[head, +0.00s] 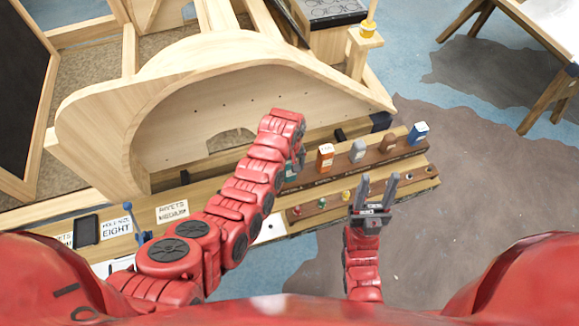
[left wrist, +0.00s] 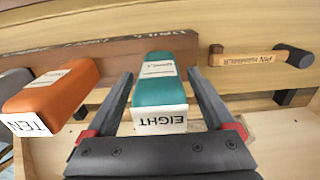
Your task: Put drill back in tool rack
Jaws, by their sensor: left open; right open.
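The tool rack (head: 402,160) is a brown wooden rail with upright drills in a row. A teal drill labelled EIGHT (left wrist: 160,88) stands at its left end. In the head view this drill (head: 290,172) is partly hidden by my left arm. My left gripper (left wrist: 160,72) is open, with one finger on each side of the teal drill; whether they touch it I cannot tell. An orange drill labelled TEN (left wrist: 52,95) stands beside it, also seen in the head view (head: 325,157). My right gripper (head: 375,188) is open and empty, fingers up, in front of the rack.
Grey (head: 358,151), brown (head: 388,143) and blue (head: 420,133) drills stand further right. A lower strip (head: 330,208) with small coloured-handled tools runs in front. A pin hammer (left wrist: 262,58) hangs right of the teal drill. The curved wooden frame (head: 160,80) rises behind; open floor is at right.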

